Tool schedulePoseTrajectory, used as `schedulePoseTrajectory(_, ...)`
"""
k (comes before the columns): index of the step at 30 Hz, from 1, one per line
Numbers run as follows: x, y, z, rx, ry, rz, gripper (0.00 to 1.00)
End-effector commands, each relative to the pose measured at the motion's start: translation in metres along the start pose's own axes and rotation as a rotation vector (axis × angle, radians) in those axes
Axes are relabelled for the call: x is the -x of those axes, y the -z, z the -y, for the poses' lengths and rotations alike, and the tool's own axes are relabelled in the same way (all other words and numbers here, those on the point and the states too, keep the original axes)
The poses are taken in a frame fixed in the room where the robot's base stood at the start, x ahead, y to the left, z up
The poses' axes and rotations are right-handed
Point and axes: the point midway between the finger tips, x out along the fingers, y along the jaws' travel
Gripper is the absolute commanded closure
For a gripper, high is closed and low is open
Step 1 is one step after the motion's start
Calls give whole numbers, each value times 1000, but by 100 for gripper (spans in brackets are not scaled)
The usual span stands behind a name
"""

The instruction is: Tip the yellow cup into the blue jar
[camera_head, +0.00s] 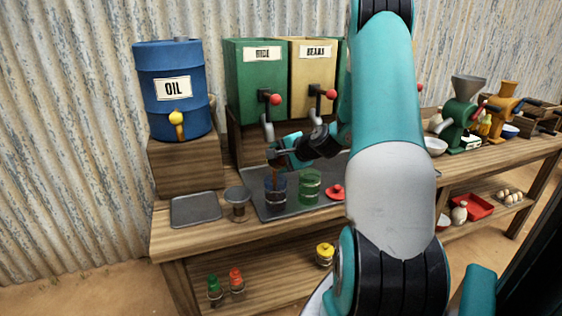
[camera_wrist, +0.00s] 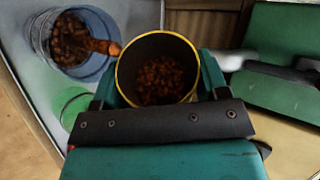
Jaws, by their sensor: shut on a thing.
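My gripper (camera_head: 284,156) is shut on the yellow cup (camera_wrist: 152,45), whose yellow rim shows in the wrist view between my teal fingers (camera_wrist: 160,90). The cup is tilted over the blue jar and holds brown, bean-like pieces. A stream of the pieces runs from its lip into the blue jar (camera_head: 275,196). In the wrist view the blue jar (camera_wrist: 41,33) stands open at upper left with a heap of the pieces inside. In the head view the cup is small and mostly hidden by my gripper.
A green jar (camera_head: 310,187) stands just right of the blue jar, with a red lid (camera_head: 336,192) beyond it. A grey jar (camera_head: 237,204) stands to the left. Rice (camera_head: 255,82) and beans (camera_head: 312,78) dispensers rise behind. An oil drum (camera_head: 174,90) is at back left.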

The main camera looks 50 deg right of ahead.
Motion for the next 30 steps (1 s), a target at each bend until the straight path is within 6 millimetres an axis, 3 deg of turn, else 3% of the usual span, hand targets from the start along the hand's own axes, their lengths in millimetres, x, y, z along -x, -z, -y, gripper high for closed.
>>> schedulePoseTrajectory(30,-4,-6,-11,201,83,-125,62)
